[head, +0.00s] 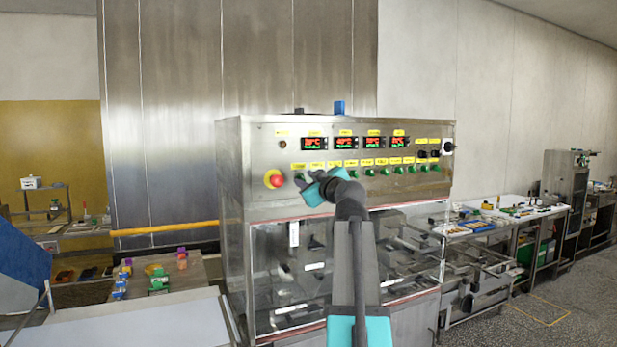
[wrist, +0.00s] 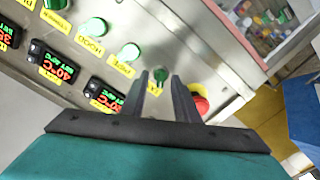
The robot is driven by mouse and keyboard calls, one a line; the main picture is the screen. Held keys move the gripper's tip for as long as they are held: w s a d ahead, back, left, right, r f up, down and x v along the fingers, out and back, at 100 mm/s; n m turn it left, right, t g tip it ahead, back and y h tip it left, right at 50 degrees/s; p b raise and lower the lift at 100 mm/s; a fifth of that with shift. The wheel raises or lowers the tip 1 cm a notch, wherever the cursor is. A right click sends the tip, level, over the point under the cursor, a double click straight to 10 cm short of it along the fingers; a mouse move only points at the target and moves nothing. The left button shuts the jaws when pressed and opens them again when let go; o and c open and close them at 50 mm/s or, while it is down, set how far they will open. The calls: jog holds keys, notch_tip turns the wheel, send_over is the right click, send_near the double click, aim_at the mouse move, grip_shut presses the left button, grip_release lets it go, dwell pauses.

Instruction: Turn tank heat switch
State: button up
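The control panel (head: 350,155) is the steel front of a machine and carries a row of green switches and buttons. In the wrist view a small dark green switch knob (wrist: 160,75) shows between my fingertips, with a yellow label (wrist: 155,89) partly hidden by a finger; I cannot read it as tank heat. My gripper (wrist: 161,80) is open, one finger on each side of the knob. Whether the fingers touch it I cannot tell. In the head view my gripper (head: 311,183) is at the left end of the row and covers part of it.
A red emergency button (head: 274,179) sits just left of my gripper; in the wrist view it is close beside the right finger. More green buttons (head: 367,171) run right, below red digital displays (head: 346,143). A clear-fronted lower section (head: 300,270) is under the panel.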

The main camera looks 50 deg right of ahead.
jog(key=shift+w+d, duration=0.1)
jog(key=shift+w, duration=0.15)
